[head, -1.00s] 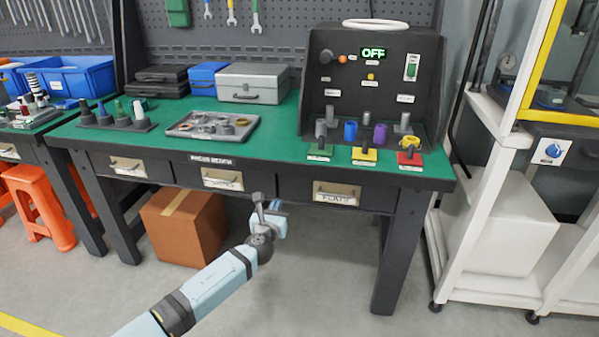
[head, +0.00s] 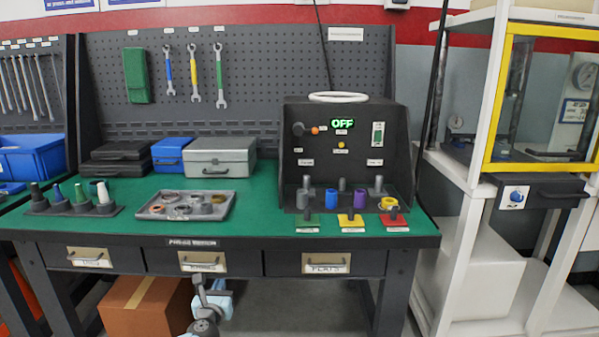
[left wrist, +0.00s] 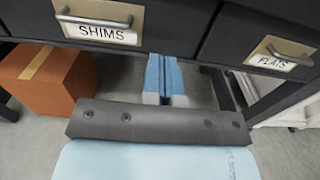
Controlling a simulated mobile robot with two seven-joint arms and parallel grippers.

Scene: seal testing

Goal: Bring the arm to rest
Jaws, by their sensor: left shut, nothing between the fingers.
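My left arm comes up at the bottom of the head view, with my left gripper (head: 212,288) low in front of the workbench (head: 265,187), below the level of its drawers. In the left wrist view the two blue fingers (left wrist: 163,80) lie together with nothing between them. They point toward the space under the bench, just below the SHIMS drawer (left wrist: 98,22) and left of the FLATS drawer (left wrist: 285,55). The gripper appears apart from the bench. My right gripper is not in either view.
A cardboard box (head: 147,306) stands under the bench, left of the gripper. On the bench are a test station reading OFF (head: 343,124), a tray of rings (head: 186,205), cones (head: 80,200) and cases (head: 220,157). A white shelf cart (head: 470,250) stands at the right.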

